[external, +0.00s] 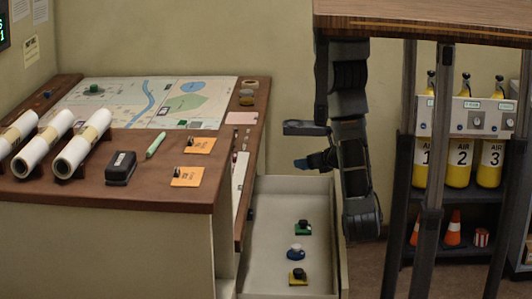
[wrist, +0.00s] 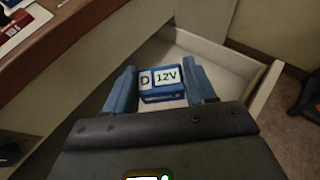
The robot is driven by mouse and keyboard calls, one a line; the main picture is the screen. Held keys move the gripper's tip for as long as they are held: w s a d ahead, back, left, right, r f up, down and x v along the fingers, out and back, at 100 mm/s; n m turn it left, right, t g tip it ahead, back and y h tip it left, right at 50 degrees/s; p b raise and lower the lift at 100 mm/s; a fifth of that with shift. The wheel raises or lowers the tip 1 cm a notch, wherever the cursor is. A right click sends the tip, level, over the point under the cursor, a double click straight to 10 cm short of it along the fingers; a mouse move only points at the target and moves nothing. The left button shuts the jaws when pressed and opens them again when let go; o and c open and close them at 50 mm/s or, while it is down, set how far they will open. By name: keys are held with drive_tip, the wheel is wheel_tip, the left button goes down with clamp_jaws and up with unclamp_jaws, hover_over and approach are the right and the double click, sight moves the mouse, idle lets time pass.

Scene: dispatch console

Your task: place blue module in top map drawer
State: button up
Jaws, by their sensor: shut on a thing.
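My gripper (wrist: 160,72) is shut on a blue module (wrist: 162,96) with a white label reading "D 12V", which sits between the two blue fingers in the wrist view. In the external view my gripper (external: 306,163) is above an open, pale drawer (external: 340,225), near its far end. The module cannot be told clearly from the blue fingers there. The drawer also shows beyond the module in the wrist view (wrist: 232,68). Small green (external: 303,228), blue (external: 296,251) and yellow (external: 298,277) pieces with dark tops lie in the drawer, apart from each other.
The wooden desk (external: 200,137) left of the drawer holds a map (external: 130,100), rolled papers (external: 75,150), a black block (external: 120,167) and orange cards (external: 187,177). A wooden top (external: 430,22) overhangs at the upper right, with a rack of yellow cylinders (external: 458,160) below.

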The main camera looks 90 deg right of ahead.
wheel_tip(320, 180, down, 9)
drive_tip(key=b, duration=0.1)
hover_over(274, 230)
wheel_tip(274, 230, down, 8)
drive_tip(key=shift+w+f, duration=0.1)
drive_tip(key=shift+f+b, duration=1)
drive_tip(key=shift+f, duration=0.85)
drive_tip(key=shift+f, duration=0.1)
drive_tip(key=shift+f, duration=0.15)
drive_tip(key=o, duration=1.1)
